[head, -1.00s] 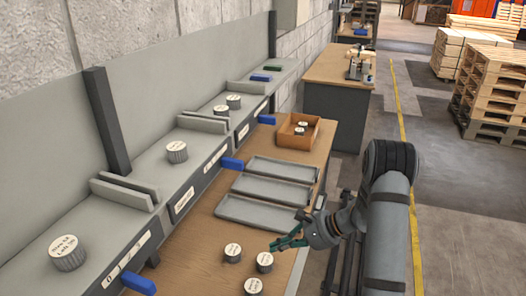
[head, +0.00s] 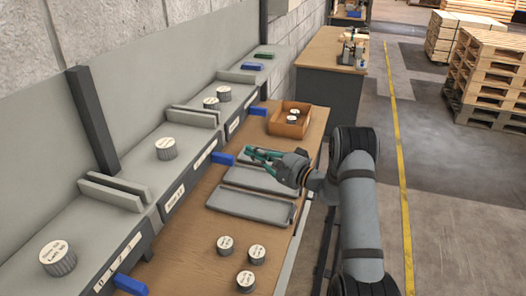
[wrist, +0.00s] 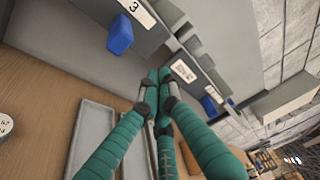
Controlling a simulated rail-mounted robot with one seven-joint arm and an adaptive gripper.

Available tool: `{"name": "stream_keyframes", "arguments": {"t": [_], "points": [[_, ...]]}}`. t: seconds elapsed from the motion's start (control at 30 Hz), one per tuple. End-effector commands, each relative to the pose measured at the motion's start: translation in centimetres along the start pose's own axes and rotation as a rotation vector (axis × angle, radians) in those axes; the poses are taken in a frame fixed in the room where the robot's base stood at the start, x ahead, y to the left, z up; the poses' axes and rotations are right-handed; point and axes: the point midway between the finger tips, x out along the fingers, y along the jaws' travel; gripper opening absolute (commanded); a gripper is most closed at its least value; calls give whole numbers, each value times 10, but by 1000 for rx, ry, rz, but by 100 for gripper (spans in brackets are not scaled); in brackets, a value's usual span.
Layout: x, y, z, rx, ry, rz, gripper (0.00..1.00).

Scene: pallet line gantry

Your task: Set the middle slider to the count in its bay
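The middle bay (head: 140,165) of the grey shelf holds one round, white-topped can (head: 166,148). The blue middle slider (head: 222,158) sticks out of the shelf front at the far end of that bay's number strip (head: 202,157). In the wrist view a blue slider (wrist: 120,34), seemingly the same one, sits below a label reading 3 (wrist: 134,8). My gripper (head: 250,155) is above the trays, just right of the middle slider and apart from it. In the wrist view its green fingers (wrist: 158,78) come together at the tips, with nothing between them.
The near bay has one can (head: 57,258) and a blue slider (head: 130,285); the far bay has two cans (head: 223,93) and a blue slider (head: 258,110). Grey trays (head: 248,206), a wooden box (head: 289,127) and three loose cans (head: 245,280) are on the bench.

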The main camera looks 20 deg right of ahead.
Motion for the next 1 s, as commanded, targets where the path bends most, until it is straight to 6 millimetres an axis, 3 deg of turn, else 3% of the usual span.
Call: {"name": "stream_keyframes", "arguments": {"t": [0.17,0.43,1.0], "points": [[36,-4,1,1,-2,1,0],[23,-2,32,5,0,3,0],[19,5,42,0,0,1,0]]}}
